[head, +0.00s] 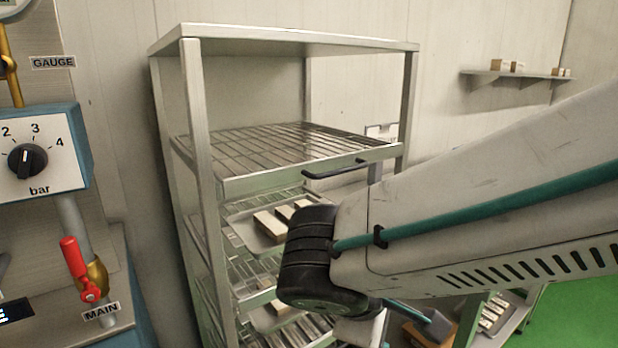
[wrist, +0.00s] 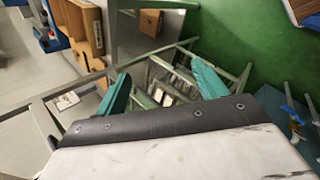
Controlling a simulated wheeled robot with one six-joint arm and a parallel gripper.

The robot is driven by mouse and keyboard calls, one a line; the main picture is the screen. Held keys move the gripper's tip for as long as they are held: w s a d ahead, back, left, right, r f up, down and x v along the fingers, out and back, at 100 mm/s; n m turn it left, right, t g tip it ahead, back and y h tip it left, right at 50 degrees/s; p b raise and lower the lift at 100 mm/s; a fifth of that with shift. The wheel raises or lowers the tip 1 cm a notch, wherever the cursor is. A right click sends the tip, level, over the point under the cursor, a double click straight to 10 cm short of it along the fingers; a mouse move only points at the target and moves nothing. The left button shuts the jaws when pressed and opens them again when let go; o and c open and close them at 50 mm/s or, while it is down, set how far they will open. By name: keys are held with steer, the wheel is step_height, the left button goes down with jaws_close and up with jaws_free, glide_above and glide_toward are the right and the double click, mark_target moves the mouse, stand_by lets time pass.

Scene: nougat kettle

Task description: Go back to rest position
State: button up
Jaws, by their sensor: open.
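My gripper (wrist: 162,88) shows in the wrist view with its two teal fingers spread wide apart. Nothing is held between them. Beyond the fingers are greenish metal frame bars (wrist: 187,48) and the green floor; the distance to them is hard to judge. In the head view my pale arm reaches in from the right, with its dark joint in front of the rack's lower shelves. My gripper cannot be made out clearly there.
A metal rack (head: 193,110) with wire shelves and a dark handle (head: 335,169) stands behind my arm. Pale blocks (head: 270,224) sit on a tray inside. A control panel (head: 70,125) with a dial and red-handled valve (head: 76,262) is at left. A wall shelf (head: 515,74) is at upper right.

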steer(key=s+d+r+m+g+y, duration=0.1)
steer(key=s+d+m+g+y, duration=0.1)
steer(key=s+d+m, duration=0.3)
steer(key=s+d+r+m+g+y, duration=0.1)
steer(key=s+d+m, duration=0.4)
steer(key=d, duration=0.5)
steer(key=shift+d+m+g+y, duration=0.4)
steer(key=shift+m+g+y, duration=0.2)
steer(key=shift+m+y, duration=0.65)
steer(key=shift+r, duration=0.1)
